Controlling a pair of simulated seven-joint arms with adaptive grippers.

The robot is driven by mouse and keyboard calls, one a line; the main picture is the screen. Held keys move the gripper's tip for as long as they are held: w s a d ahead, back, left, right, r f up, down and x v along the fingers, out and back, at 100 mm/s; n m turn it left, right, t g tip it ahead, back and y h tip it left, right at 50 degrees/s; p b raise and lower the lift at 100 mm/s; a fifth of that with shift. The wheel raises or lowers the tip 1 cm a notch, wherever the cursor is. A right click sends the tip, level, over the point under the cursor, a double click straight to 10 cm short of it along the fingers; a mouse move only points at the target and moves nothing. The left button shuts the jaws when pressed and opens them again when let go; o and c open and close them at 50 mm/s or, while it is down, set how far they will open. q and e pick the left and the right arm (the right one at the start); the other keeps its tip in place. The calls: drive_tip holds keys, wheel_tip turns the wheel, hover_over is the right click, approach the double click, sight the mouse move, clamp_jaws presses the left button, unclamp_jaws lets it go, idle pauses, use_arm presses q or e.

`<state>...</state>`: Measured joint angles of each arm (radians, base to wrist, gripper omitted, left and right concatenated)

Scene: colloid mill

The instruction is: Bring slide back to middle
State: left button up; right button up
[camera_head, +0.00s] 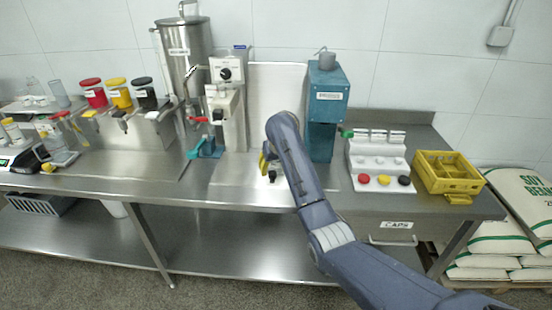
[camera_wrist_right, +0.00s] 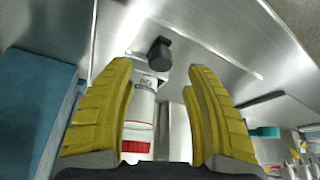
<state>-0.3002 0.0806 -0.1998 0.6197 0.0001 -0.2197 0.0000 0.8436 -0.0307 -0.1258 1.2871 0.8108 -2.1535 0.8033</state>
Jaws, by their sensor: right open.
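My right gripper (camera_head: 265,168) is low over the middle of the bench, in front of the metal panel between the white-fronted machine and the blue machine. In the right wrist view its two yellow fingers (camera_wrist_right: 165,105) stand wide apart. A black knob (camera_wrist_right: 159,54) shows beyond the fingertips, apart from them. A pale cylinder with a label and a red band (camera_wrist_right: 140,112) shows between the fingers; I cannot tell whether they touch it. A small dark piece (camera_head: 272,176), perhaps the same knob, shows beside the gripper in the head view. The slide itself is not clearly distinguishable. My left gripper is not in view.
The blue machine (camera_head: 328,100) stands right of my gripper, the white-fronted machine (camera_head: 226,75) left. A white cap rack (camera_head: 378,165) and a yellow crate (camera_head: 447,172) are farther right. Containers with red, yellow and black lids stand left. The bench (camera_head: 180,192) is clear along its front.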

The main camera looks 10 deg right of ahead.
drive_tip(key=v, duration=0.7)
drive_tip(key=shift+r, duration=0.3)
drive_tip(key=shift+s+d, duration=0.1)
